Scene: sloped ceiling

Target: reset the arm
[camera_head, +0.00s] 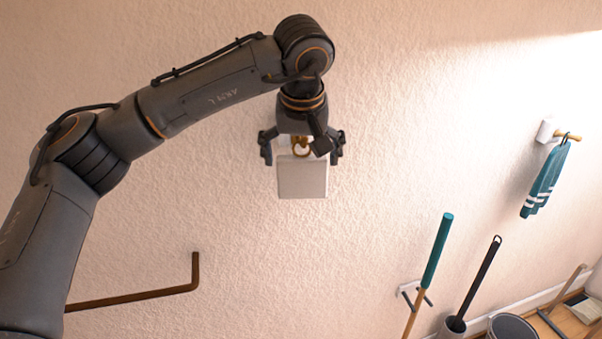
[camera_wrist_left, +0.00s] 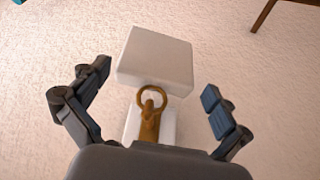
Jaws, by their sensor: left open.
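My left gripper (camera_head: 302,158) is open, its fingers spread to either side of a white box-like block (camera_head: 302,178) at the wall. In the left wrist view the open left gripper (camera_wrist_left: 155,98) has one finger on each side, apart from the white block (camera_wrist_left: 156,60). A brown ring-shaped piece (camera_wrist_left: 150,105) sits between the fingers, in front of a second white part (camera_wrist_left: 168,122); it also shows in the head view (camera_head: 301,146). I cannot tell whether the gripper touches the ring. My left arm reaches in from the left. My right gripper is not in view.
A teal cloth (camera_head: 545,182) hangs on a wall peg (camera_head: 566,136) at the right. A teal-handled stick (camera_head: 437,250), a dark-handled brush (camera_head: 478,283) and a bucket (camera_head: 511,327) stand lower right. A brown rail (camera_head: 140,296) is lower left. The wall between is bare.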

